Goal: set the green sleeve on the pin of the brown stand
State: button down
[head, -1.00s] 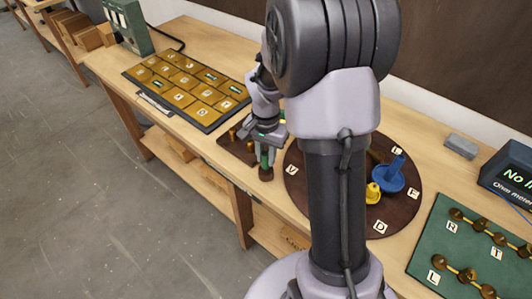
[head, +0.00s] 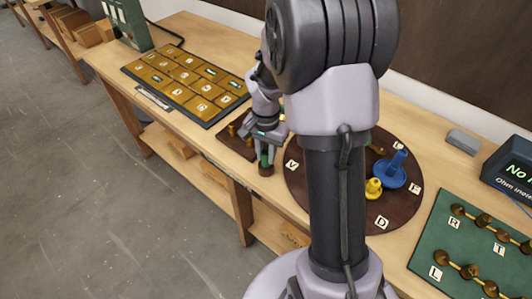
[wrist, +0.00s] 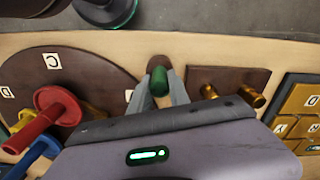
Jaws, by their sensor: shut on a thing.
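The green sleeve (head: 265,160) is upright between the fingers of my gripper (head: 266,150), which is shut on it. In the wrist view the sleeve (wrist: 162,80) shows between the two grey fingers (wrist: 160,88), with a tan piece beside it. The small round brown stand (head: 266,170) is directly below the sleeve near the table's front edge. Its brown top (wrist: 158,62) also shows just beyond the sleeve in the wrist view. The pin is hidden, and I cannot tell whether the sleeve is around it.
A brown block with brass pegs (wrist: 228,88) is close beside the stand. A round brown board (head: 295,190) carries a blue spool (head: 389,175) and a yellow piece (head: 373,188). A tray of brass tiles (head: 190,85) lies left; a green board (head: 450,265) lies right.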

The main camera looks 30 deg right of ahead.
aim_at(266, 152)
jog(key=c, duration=1.2)
grip_release()
jog(key=shift+o, duration=0.2)
notch_tip(266, 152, up, 17)
jog(key=p, duration=0.6)
jog(key=shift+r, duration=0.2)
jog(key=shift+a, duration=0.1)
